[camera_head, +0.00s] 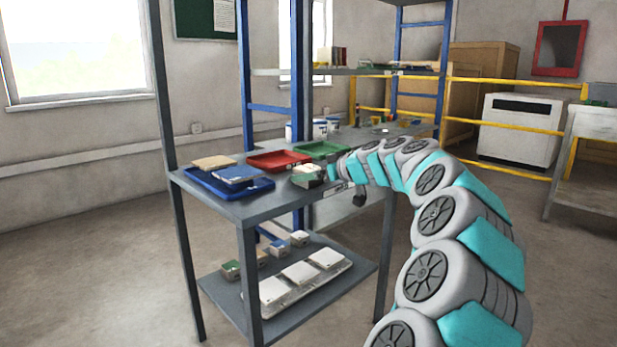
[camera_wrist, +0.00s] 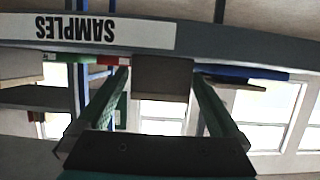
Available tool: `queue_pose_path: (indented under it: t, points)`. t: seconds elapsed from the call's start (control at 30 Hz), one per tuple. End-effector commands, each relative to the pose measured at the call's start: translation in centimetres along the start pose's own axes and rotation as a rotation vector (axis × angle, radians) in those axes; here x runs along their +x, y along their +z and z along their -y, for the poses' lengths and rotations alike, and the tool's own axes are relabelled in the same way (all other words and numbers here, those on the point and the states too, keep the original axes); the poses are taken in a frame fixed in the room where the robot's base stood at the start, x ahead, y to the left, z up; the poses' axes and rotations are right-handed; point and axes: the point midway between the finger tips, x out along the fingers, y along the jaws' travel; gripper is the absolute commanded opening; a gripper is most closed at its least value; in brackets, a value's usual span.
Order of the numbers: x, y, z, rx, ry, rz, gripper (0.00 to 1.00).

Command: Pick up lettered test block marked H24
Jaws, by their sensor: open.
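No marking H24 can be read in either view. In the wrist view a dark grey-brown block face (camera_wrist: 162,76) shows beyond and between my fingers, against the shelf edge. I cannot tell for sure that it is H24. My gripper (camera_wrist: 160,92) is open, with its two green fingers spread and nothing held. The wrist picture is upside down. In the head view the fingers are too small to make out clearly.
The shelf edge carries a SAMPLES label (camera_wrist: 92,31). Blue (camera_head: 205,184), red (camera_head: 265,164) and green (camera_head: 322,147) trays share the upper shelf. Blue posts (camera_head: 245,80) frame the rack. The lower shelf holds several small blocks (camera_head: 300,238) and a tray of white tiles (camera_head: 325,258).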

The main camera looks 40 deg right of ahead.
Motion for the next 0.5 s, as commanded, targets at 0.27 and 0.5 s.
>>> queue_pose_path:
  t: [0.27,0.5]
  points:
    - [1.32,-0.06,-0.01,-0.001,0.001,0.000,1.00]
    - [1.30,-0.05,0.00,0.000,0.000,0.000,0.85]
